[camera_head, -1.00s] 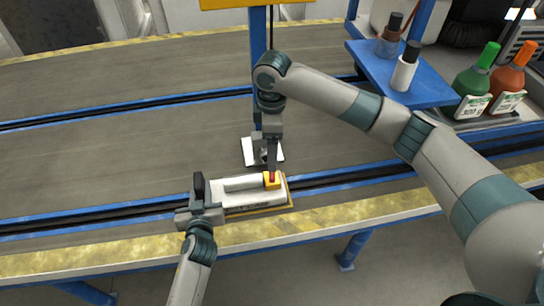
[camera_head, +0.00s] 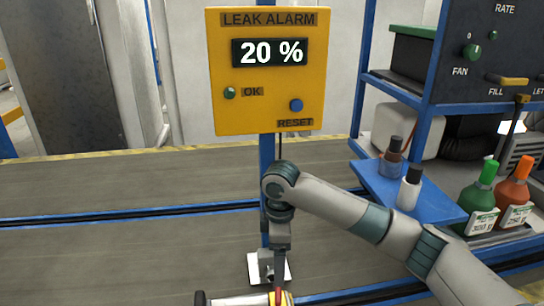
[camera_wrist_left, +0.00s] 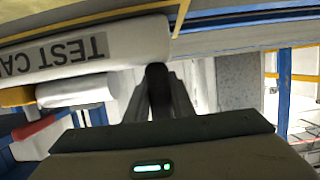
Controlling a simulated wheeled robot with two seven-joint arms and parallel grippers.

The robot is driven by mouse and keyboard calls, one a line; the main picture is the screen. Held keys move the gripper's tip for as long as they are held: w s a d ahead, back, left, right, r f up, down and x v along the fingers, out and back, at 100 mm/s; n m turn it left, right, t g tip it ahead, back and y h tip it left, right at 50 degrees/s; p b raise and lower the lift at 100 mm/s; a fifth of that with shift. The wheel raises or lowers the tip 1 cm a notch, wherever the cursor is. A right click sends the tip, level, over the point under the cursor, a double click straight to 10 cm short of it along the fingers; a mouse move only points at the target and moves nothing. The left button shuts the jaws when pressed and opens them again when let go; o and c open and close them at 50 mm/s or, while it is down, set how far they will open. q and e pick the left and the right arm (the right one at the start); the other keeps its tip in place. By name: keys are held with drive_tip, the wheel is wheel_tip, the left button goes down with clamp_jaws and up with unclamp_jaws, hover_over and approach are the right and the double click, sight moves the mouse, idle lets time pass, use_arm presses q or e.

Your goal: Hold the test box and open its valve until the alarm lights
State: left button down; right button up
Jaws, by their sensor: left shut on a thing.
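The white test box (camera_head: 243,301) shows only its top edge at the bottom of the head view. In the left wrist view the box (camera_wrist_left: 130,45) appears upside down with the letters "TEST CA". A yellow block with a red part, apparently the valve (camera_head: 278,295), is at its right end. My left gripper (camera_head: 200,298) is shut on the left end of the box; its fingers (camera_wrist_left: 160,90) show in the wrist view. My right gripper (camera_head: 279,277) points down at the valve; its fingertips are too small to read. The leak alarm (camera_head: 268,115) reads 20 %, with a green lamp (camera_head: 230,93) beside "OK".
The alarm hangs on a blue post above the conveyor (camera_head: 110,185). Green (camera_head: 478,200) and orange (camera_head: 515,195) bottles stand farther right. The conveyor left of the post is clear.

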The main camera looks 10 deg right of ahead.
sight(279, 290)
idle(0.8)
drive_tip(key=shift+s+d+f+t+y, duration=0.15)
drive_tip(key=shift+d+y, duration=0.6)
drive_tip(key=shift+d, duration=0.15)
drive_tip(key=shift+s+d+f+t+y, duration=0.1)
drive_tip(key=shift+s+d+f+y, duration=0.1)
drive_tip(key=shift+d+y, duration=0.65)
drive_tip(key=shift+s+d+f+t+y, duration=0.1)
drive_tip(key=shift+s+d+t+y, duration=0.05)
drive_tip(key=shift+d+y, duration=0.65)
drive_tip(key=shift+f, duration=0.1)
drive_tip(key=x, duration=1.1)
drive_tip(key=shift+f, duration=0.45)
drive_tip(key=shift+w+d, duration=0.1)
drive_tip(key=c, duration=1.1)
drive_tip(key=shift+o, duration=0.2)
